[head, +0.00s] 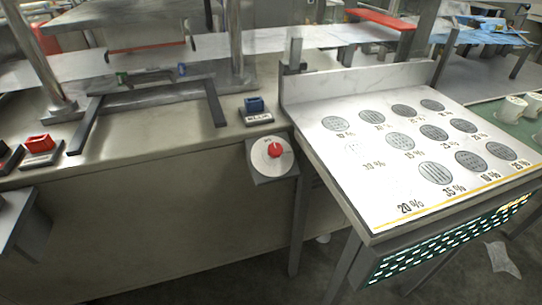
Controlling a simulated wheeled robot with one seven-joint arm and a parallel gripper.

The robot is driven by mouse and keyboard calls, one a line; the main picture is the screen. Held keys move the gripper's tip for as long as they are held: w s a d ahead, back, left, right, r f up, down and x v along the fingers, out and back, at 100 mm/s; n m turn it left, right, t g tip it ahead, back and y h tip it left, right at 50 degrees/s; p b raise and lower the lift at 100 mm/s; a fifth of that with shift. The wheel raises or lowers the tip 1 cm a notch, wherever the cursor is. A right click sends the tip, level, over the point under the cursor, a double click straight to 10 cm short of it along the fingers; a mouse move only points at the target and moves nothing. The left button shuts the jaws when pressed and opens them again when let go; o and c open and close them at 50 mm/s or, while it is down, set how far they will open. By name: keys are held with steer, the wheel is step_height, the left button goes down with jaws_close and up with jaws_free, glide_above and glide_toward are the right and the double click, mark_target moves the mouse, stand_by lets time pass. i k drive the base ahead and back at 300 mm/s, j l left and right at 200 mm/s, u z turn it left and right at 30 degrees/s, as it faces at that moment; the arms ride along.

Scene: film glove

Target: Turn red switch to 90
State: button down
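The red switch (275,150) is a round red knob at the centre of a white dial (270,160). The dial sits on a grey box on the front of the metal workbench, just left of the white sloped panel. The dial's markings are too small to read, so the knob's exact setting cannot be told. My gripper is not in view.
The white sloped panel (350,95) with grey discs juts forward at right. Floor before the bench looks clear.

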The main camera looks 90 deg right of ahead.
mark_target(276, 150)
steer(key=i+l, duration=0.25)
steer(key=i, duration=0.25)
steer(key=z, duration=1.8)
